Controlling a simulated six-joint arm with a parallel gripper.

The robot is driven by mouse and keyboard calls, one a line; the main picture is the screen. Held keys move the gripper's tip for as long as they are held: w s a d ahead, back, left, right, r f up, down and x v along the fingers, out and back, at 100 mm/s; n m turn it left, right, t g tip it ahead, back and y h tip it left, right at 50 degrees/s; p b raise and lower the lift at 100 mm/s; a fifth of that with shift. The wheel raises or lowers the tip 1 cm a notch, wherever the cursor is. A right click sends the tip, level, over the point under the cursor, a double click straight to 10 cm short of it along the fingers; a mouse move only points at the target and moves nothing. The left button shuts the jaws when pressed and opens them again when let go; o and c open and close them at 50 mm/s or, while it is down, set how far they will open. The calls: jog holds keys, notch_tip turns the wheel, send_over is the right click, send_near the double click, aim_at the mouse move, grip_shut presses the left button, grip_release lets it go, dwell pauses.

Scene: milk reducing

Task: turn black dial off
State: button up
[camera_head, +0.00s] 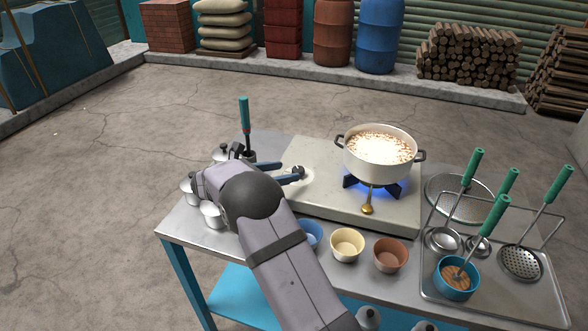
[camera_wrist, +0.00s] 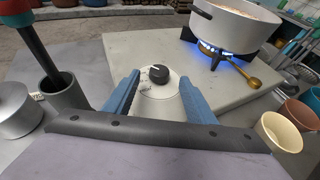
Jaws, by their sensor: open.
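The black dial (camera_wrist: 158,74) sits on a round pale plate (camera_wrist: 158,86) on top of the stove slab (camera_wrist: 120,45). In the head view the dial (camera_head: 297,171) is partly hidden by my gripper. My gripper (camera_wrist: 158,82) is open, with one blue finger on each side of the dial in the wrist view. It also shows in the head view (camera_head: 290,172). I cannot tell whether either finger touches the dial. A blue flame (camera_wrist: 212,48) burns under the white pot (camera_head: 380,154), which holds frothy contents.
A golden spoon-shaped piece (camera_head: 368,203) juts from the burner. A cup with a green-handled tool (camera_wrist: 62,93) and metal pots stand at left. Several bowls (camera_head: 347,244) line the front edge. A tray (camera_head: 512,300) with ladles and a blue pot is at right.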

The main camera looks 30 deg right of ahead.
aim_at(298, 169)
jog(key=shift+p+x, duration=0.4)
jog(key=shift+x, duration=2.25)
jog(key=c, duration=1)
